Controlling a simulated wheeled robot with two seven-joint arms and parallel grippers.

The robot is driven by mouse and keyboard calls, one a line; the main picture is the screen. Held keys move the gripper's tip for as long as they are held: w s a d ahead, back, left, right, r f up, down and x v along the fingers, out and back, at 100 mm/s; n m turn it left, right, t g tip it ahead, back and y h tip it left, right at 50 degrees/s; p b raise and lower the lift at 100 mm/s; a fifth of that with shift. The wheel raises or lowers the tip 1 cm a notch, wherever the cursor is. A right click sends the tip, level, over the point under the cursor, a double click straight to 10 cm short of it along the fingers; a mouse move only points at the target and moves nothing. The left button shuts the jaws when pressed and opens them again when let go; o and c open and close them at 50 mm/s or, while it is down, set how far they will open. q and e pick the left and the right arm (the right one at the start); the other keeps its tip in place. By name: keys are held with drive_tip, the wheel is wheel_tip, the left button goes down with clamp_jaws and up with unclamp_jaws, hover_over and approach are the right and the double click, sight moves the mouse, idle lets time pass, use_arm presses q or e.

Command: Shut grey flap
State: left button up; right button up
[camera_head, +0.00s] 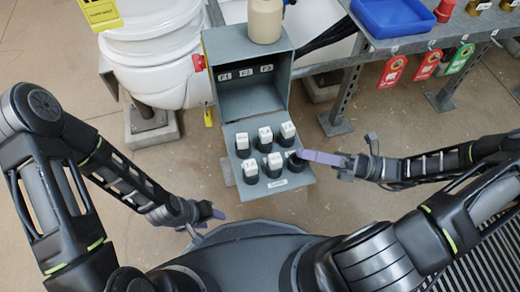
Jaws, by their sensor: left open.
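A grey box (249,55) stands upright at the centre with its front open and a dark interior. Its grey flap (298,180) is folded down toward me, carrying several black pieces with white caps (265,133) and a small label at its near edge. My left gripper (212,217) is open and empty, low and left of the flap, apart from it. My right gripper (308,156) reaches in from the right. Its pale purple fingers overlap the flap's right edge beside the capped pieces in the picture; I cannot tell whether they touch, or how far apart they are.
A beige jar (265,20) stands on top of the box. White tanks (150,50) are at the left. A metal bench with a blue tray (392,15) and hanging red and green tags (428,66) is at the right. The floor beside the flap is clear.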

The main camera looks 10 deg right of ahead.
idle(0.3)
drive_tip(key=p+v, duration=0.3)
drive_tip(key=v, duration=0.5)
